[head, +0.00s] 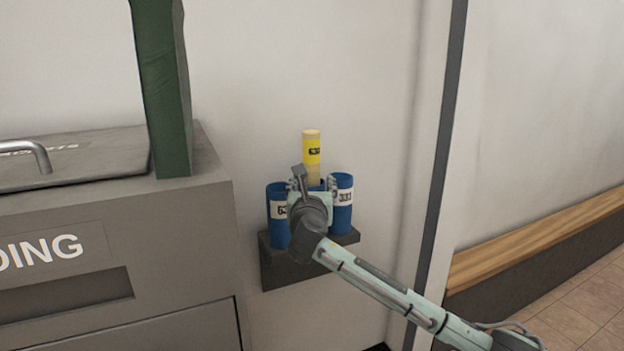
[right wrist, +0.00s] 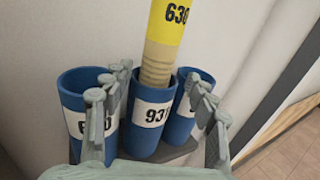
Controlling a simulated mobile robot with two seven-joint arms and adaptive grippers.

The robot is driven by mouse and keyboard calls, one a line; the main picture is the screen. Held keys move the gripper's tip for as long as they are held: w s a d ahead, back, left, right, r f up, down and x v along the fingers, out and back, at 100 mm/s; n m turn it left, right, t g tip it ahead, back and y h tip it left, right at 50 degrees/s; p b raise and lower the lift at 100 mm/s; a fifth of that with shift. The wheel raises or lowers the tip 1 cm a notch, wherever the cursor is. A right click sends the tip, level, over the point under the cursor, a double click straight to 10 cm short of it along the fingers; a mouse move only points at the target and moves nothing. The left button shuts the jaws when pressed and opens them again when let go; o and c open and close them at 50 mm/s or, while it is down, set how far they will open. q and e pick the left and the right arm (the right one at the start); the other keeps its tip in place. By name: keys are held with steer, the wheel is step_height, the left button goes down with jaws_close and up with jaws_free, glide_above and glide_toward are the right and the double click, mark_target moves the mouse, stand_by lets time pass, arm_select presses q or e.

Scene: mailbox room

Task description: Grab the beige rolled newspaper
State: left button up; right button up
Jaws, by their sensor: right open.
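The beige rolled newspaper (head: 311,160) with a yellow band stands upright in the middle blue tube of a wall holder. In the right wrist view the newspaper (right wrist: 163,40) shows its band numbered 630, and its lower end is inside the middle tube (right wrist: 150,130), labelled 93 and a partly hidden digit. My right gripper (head: 312,185) is in front of the tubes, hiding the middle one in the head view. In the right wrist view its fingers (right wrist: 150,85) are open and spread to either side, with the newspaper between and beyond them. I cannot tell whether they touch the tubes.
Blue tubes stand left (head: 277,213) and right (head: 341,204) of the middle one on a dark wall shelf (head: 285,268). A grey cabinet (head: 190,230) with a green post (head: 163,85) stands left. A wooden bench (head: 540,240) is at right. The wall above the newspaper is clear.

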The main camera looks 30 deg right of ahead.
steer(key=x, duration=0.8)
steer(key=shift+w+a+r, duration=0.1)
steer(key=shift+w+r, duration=0.15)
jaws_close()
stand_by(0.4)
